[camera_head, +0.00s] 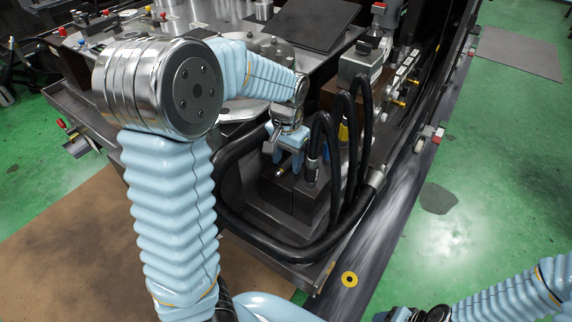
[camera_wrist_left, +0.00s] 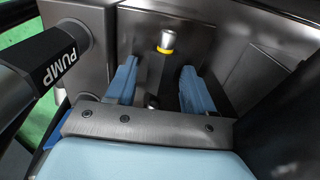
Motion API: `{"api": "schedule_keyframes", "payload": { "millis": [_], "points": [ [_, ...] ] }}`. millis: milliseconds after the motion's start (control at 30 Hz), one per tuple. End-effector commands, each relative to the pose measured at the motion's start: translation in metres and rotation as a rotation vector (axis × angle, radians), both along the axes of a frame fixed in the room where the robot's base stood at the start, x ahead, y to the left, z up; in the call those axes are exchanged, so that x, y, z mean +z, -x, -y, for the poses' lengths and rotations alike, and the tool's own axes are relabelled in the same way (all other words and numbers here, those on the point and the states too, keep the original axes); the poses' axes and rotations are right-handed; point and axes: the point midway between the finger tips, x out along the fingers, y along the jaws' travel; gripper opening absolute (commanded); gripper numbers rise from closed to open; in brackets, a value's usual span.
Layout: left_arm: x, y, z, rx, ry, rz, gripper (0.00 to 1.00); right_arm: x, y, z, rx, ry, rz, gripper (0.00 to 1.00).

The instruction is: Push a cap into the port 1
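My left gripper (camera_head: 288,158) points down at the dark metal block (camera_head: 262,212) among the black hoses. In the left wrist view, its two blue fingers (camera_wrist_left: 160,85) stand apart with a clear gap and no cap seen gripped. A small metal fitting with a yellow ring (camera_wrist_left: 166,42) sits on the block just beyond the gap; I cannot tell whether it is a cap or a port. A dark stub (camera_wrist_left: 152,100) shows between the fingers. No label for port 1 is readable. At the lower right, part of my right arm's dark end (camera_head: 408,315) shows, cut off by the frame.
Thick black hoses (camera_head: 366,125) arch close to the right of my left gripper, and one loops around the block. A hose marked PUMP (camera_wrist_left: 58,68) lies left in the wrist view. A dark plate (camera_head: 312,22) lies behind. Green floor (camera_head: 460,190) is open at right.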

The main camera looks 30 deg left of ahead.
Motion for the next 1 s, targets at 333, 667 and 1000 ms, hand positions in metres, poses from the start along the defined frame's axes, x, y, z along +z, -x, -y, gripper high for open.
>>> {"api": "schedule_keyframes", "payload": {
  "millis": [333, 667, 1000],
  "points": [
    [0.000, 0.000, 0.000, 0.000, 0.000, 0.000, 0.00, 0.000, 0.000, 0.000, 0.000, 0.000, 0.000, 0.59],
    [0.013, -0.001, 0.000, -0.001, 0.001, 0.003, 0.00, 0.003, 0.000, -0.001, 0.001, -0.001, 0.000, 0.59],
    [0.083, -0.001, 0.000, 0.001, -0.001, 0.003, 0.00, 0.013, 0.002, -0.004, 0.007, -0.006, -0.003, 0.59]
  ]
}}
